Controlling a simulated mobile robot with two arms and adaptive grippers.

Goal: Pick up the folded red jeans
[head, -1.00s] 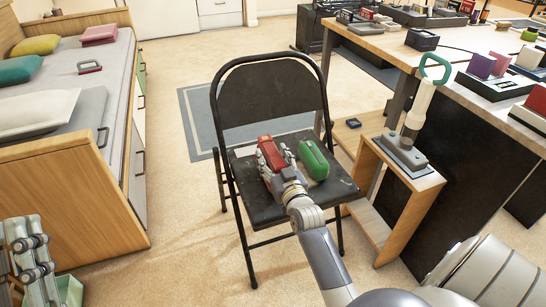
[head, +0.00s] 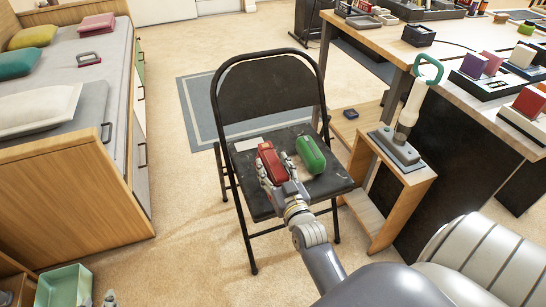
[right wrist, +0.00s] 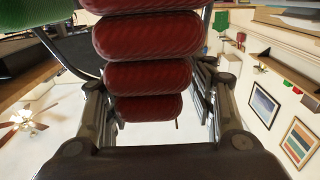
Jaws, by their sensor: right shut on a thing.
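The folded red jeans (head: 269,160) are a red bundle held over the seat of the black folding chair (head: 268,94). My right gripper (head: 274,172) is shut on them, with its fingers on both sides. In the right wrist view the red folds (right wrist: 148,76) fill the space between the fingers. Whether the bundle still touches the seat is hard to tell. Small grey parts at the bottom left edge, likely my left gripper (head: 110,298), are mostly cut off.
A green rolled bundle (head: 310,154) lies on the seat close to the right of the jeans. A flat pale item (head: 249,144) lies behind them. A wooden stand (head: 407,190) with a handled tool is right of the chair. A bed (head: 55,175) is at left.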

